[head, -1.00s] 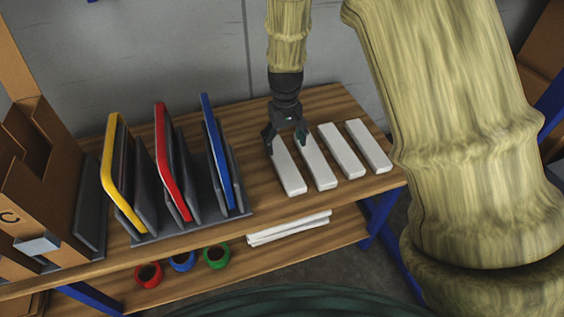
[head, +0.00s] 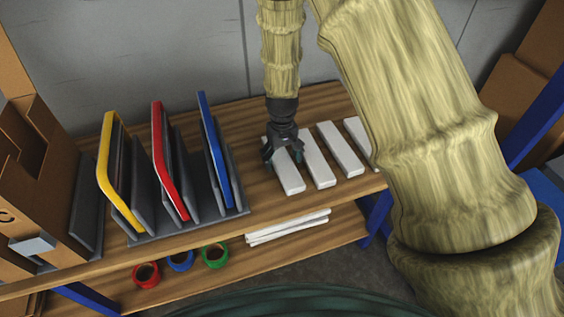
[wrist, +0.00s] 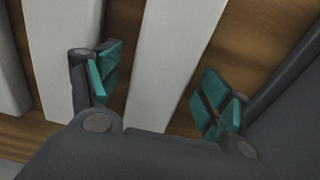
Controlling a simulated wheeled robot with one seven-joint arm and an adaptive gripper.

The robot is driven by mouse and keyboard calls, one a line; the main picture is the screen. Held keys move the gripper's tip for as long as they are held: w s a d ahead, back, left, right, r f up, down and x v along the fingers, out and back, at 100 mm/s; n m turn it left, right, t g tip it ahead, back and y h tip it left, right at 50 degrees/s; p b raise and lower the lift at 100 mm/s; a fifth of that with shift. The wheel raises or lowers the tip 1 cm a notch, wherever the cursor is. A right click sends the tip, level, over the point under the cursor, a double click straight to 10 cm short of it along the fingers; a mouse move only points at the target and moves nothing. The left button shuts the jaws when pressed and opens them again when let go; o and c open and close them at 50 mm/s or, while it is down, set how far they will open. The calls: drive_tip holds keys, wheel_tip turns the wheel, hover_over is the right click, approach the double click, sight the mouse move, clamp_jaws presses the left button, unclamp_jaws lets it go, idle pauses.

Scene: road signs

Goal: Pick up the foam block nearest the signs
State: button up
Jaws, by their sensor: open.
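Several white foam blocks lie side by side on the wooden shelf top. The foam block nearest the signs (head: 290,181) is the leftmost in the head view. My gripper (head: 283,158) points down at its far half, with one finger on each side in outline. In the wrist view, this block (wrist: 170,62) runs between the open, teal-padded fingers of my gripper (wrist: 155,88), with bare wood beside it. I cannot tell whether the fingertips are above the block or beside its sides. The second block (head: 318,165) lies just to its right; it also shows in the wrist view (wrist: 62,40).
Yellow (head: 105,165), red (head: 160,150) and blue (head: 213,150) framed signs stand in a grey rack (head: 190,228) left of the blocks. Two more blocks (head: 340,150) (head: 357,132) lie to the right. Tape rolls (head: 215,256) and white pieces (head: 288,228) are on the lower shelf.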

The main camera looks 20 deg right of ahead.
drive_tip(key=c, duration=0.8)
